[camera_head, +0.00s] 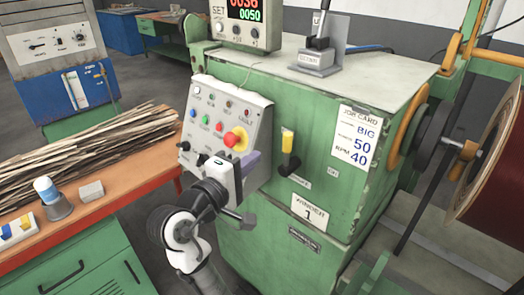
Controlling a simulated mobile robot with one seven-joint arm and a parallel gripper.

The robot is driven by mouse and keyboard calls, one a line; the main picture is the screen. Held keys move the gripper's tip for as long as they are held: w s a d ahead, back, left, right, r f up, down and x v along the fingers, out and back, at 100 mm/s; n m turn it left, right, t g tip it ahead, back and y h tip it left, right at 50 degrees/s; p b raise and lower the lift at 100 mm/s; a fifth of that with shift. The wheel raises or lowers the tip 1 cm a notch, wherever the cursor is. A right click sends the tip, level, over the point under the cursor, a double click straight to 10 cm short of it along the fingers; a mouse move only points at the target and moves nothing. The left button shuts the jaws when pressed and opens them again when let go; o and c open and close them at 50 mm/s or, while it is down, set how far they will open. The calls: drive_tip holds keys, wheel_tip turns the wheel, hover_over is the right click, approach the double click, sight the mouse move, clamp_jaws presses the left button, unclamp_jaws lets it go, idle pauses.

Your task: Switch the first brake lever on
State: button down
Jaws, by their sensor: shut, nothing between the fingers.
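The green winder (225,248) carries a "WINDER 1" plate. Another lever, with a dark upright handle (319,30), stands on a grey base on the winder's top. I cannot tell from the labels which is the first brake lever. My gripper (249,163) is at the panel's lower right, left of the yellow-gripped lever and apart from it. It is shut and empty, its fingertips partly unclear.
The sloping panel (256,116) has a red mushroom button on yellow (236,139) close above my gripper. An orange bench (105,205) with wooden strips and a cup stands left. A large reel (497,165) is at right.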

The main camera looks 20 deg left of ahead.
drive_tip(key=p+x, duration=0.2)
drive_tip(key=x, duration=0.7)
drive_tip(key=shift+w+d, duration=0.1)
